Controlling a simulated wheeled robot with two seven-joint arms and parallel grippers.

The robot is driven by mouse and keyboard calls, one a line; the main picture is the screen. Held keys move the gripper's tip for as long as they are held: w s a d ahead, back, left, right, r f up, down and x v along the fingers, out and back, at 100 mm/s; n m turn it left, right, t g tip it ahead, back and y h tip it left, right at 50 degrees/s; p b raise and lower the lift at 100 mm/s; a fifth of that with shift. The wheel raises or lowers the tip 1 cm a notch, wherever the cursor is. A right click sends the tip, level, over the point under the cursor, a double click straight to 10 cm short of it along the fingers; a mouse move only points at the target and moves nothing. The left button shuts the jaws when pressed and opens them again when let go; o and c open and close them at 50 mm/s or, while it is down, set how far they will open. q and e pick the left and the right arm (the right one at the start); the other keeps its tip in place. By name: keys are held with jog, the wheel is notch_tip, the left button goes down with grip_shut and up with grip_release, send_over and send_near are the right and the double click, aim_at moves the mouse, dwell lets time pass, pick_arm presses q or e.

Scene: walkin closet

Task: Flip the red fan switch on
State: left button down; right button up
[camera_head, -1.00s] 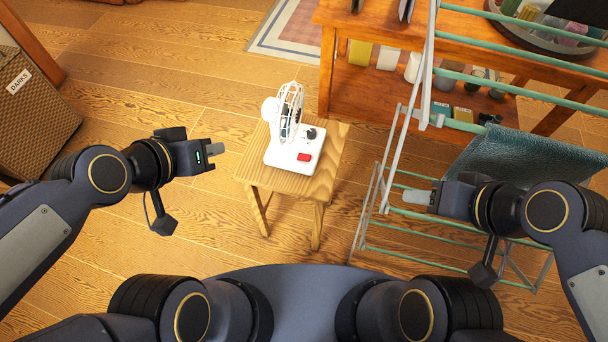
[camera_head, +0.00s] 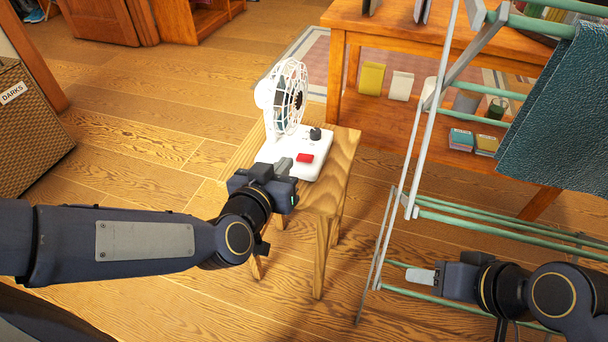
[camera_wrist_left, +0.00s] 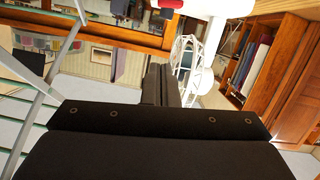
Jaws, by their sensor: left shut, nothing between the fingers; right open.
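The white fan (camera_head: 285,98) stands upright on a small wooden stool (camera_head: 342,165). Its white base (camera_head: 322,147) carries a red switch (camera_head: 305,157) and a black knob (camera_head: 315,133). My left gripper (camera_head: 284,164) is shut and empty, with its fingertips at the near left of the red switch; I cannot tell whether they touch the base. In the left wrist view the fan (camera_wrist_left: 187,57) and the red switch (camera_wrist_left: 171,4) show beyond the dark fingers (camera_wrist_left: 160,84). My right gripper (camera_head: 420,275) is open and empty, by the drying rack at the right.
A drying rack (camera_head: 424,130) with a dark teal cloth (camera_head: 555,110) stands at the right, close to my right arm. A wooden table (camera_head: 380,40) with a lower shelf is behind the stool. A wicker "DARKS" hamper (camera_head: 30,125) is at the far left. Floor left of the stool is clear.

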pick_arm(q)
jog(key=shift+f, duration=0.1)
dwell(0.3)
jog(key=b, duration=0.3)
send_over(304, 169)
jog(key=f, duration=0.2)
jog(key=shift+w+a+f, duration=0.15)
jog(key=shift+a+f, duration=0.05)
jog(key=shift+f, duration=0.15)
notch_tip(304, 169, down, 3)
jog(key=shift+d+r+b, duration=0.1)
jog(key=shift+r+b, duration=0.1)
jog(key=shift+b, duration=0.55)
jog(key=shift+s+d+f, duration=0.1)
jog(key=shift+s+f, duration=0.1)
jog(key=shift+f, duration=0.3)
